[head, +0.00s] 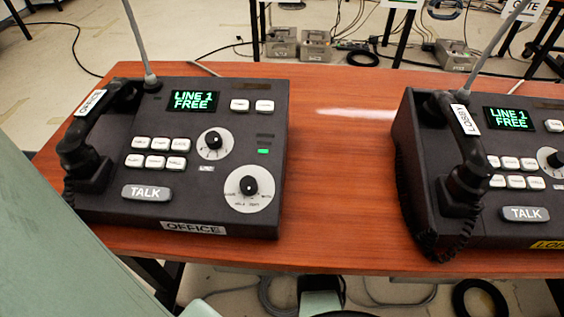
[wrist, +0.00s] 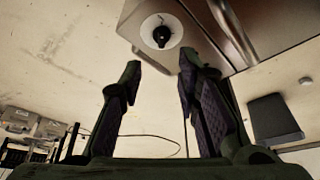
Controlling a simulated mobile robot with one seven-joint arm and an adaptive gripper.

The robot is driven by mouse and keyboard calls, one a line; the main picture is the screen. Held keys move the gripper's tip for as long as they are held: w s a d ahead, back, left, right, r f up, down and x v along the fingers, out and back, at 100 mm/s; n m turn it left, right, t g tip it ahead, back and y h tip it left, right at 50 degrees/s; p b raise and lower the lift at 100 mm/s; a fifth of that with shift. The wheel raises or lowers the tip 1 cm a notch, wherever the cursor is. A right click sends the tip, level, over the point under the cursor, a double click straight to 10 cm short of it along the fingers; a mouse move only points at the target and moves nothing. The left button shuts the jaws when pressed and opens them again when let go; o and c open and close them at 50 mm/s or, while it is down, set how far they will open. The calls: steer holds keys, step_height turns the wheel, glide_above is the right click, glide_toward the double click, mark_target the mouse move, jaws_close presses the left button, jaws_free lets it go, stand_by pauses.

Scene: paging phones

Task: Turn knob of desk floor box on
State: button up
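In the wrist view, a pale grey box (wrist: 280,25) at the top carries a round white dial with a black knob (wrist: 162,36). I take it for the desk floor box; no label on it is readable. My gripper (wrist: 160,63) is open and empty. Its two fingers stand apart below the knob in the picture, with the knob roughly in line with the gap. No contact with the knob shows. The knob's pointer setting is too small to tell. The head view does not clearly show this knob or my fingertips.
The head view shows a wooden desk (head: 335,150) with an office phone (head: 105,192) and a second phone (head: 405,150). Cables (head: 390,290) lie beneath it. Grey boxes (head: 282,43) and cables cover the floor behind. A dark panel (wrist: 275,117) is right in the wrist view.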

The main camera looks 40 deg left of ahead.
steer(key=x, duration=1)
steer(key=shift+s+a+f+b, duration=0.1)
steer(key=shift+s+f+b, duration=0.05)
steer(key=shift+f+b, duration=0.15)
steer(key=shift+r, duration=0.1)
steer(key=shift+c, duration=0.6)
jaws_close()
